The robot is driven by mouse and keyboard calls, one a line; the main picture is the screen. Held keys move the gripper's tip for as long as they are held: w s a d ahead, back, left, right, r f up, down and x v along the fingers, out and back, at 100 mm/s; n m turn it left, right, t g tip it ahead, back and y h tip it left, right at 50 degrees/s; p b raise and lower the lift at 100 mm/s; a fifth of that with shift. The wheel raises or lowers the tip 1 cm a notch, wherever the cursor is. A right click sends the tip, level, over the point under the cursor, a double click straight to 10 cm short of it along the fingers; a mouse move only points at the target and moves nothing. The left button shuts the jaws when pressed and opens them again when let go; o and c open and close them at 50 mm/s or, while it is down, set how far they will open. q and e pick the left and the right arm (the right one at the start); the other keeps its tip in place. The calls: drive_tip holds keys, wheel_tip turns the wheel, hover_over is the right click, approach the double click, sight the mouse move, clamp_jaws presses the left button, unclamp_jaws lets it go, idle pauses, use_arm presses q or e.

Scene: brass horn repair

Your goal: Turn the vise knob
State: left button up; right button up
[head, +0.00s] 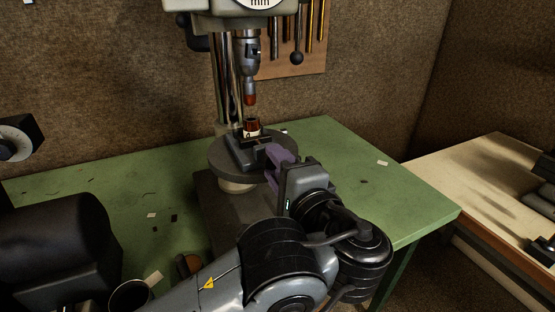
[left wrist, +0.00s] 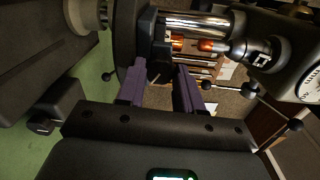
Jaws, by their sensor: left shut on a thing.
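The dark vise (head: 240,153) sits on the round drill press table (head: 222,160), with a small red-brown cylindrical piece (head: 252,127) standing at its jaws. In the left wrist view the orange-brown piece (left wrist: 177,41) shows beyond the fingers. My left gripper (head: 274,158) reaches the near right end of the vise, its purple fingers shut on what seems to be the vise knob. The knob itself is mostly hidden by the fingers. My right gripper is out of view.
The drill chuck with its copper-coloured bit (head: 250,98) hangs just above the piece. The green bench (head: 350,170) is largely clear on the right. A dark bulky shape (head: 60,240) and an open cup (head: 129,295) are at the left. Tools hang on a board (head: 312,62) behind.

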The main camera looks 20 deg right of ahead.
use_arm(q)
drive_tip(key=shift+m+p, duration=0.35)
drive_tip(key=shift+m, duration=0.45)
drive_tip(key=o, duration=1)
drive_tip(key=shift+o, duration=0.2)
